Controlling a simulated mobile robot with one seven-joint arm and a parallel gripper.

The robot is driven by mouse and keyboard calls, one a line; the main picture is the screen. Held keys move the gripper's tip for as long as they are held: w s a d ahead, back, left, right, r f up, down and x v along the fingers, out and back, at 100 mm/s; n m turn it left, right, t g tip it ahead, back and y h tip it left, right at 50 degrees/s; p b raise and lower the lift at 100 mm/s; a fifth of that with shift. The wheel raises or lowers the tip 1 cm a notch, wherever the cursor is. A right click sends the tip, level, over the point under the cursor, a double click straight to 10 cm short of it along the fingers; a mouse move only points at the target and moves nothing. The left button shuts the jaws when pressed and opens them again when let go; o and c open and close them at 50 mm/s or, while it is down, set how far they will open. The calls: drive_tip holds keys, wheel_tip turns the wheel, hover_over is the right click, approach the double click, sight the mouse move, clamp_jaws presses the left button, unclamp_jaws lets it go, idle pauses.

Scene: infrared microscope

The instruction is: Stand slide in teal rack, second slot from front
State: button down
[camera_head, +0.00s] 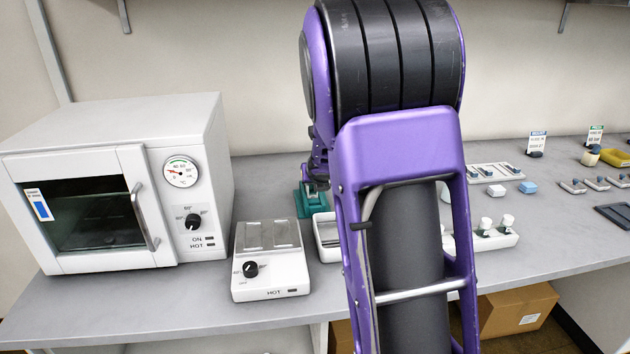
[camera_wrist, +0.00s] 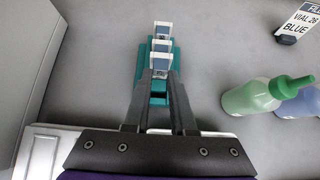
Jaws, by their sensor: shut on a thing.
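The teal rack (camera_wrist: 141,66) lies ahead of my gripper in the wrist view; its edge (camera_head: 302,208) also shows in the head view, left of my arm. Upright slides with white and blue ends show over the rack, the farthest one (camera_wrist: 162,29) at its back. My gripper (camera_wrist: 161,76) is shut on the nearest slide (camera_wrist: 160,66), which is held upright over the rack. Whether its lower edge sits in a slot cannot be told, as the fingers and slide hide it. In the head view my arm hides most of the rack.
A white oven (camera_head: 110,190) and a hot plate (camera_head: 270,275) stand left of the rack. A white tray (camera_head: 327,240) is just in front of it.

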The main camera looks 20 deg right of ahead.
drive_tip(key=shift+f+b, duration=0.65)
drive_tip(key=shift+f, duration=0.05)
drive_tip(key=c, duration=0.7)
unclamp_jaws()
